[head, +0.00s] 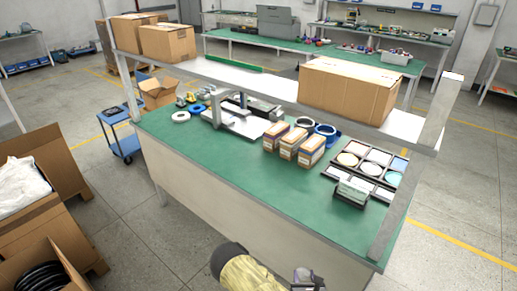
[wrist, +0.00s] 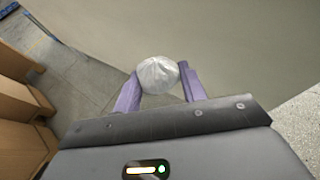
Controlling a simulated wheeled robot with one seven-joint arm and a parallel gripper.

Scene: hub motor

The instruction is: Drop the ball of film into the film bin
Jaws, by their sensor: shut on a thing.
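My gripper (wrist: 159,80) is shut on the ball of film (wrist: 158,74), a pale crumpled ball between its two purple fingers in the wrist view. In the head view only part of my arm shows at the bottom edge, and I cannot make out the ball there. A large cardboard bin (head: 62,165) with white crumpled film inside stands at the far left of the head view; it looks like the film bin. My gripper is well to the right of it. Brown cardboard sides (wrist: 22,125) show at the left of the wrist view.
Another cardboard box (head: 75,262) with black coils stands in front of the bin. The green workbench (head: 200,160) holds small cartons (head: 290,142) and trays (head: 365,160). A blue cart (head: 122,140) stands beyond. Bare floor (head: 130,215) lies between the boxes and bench.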

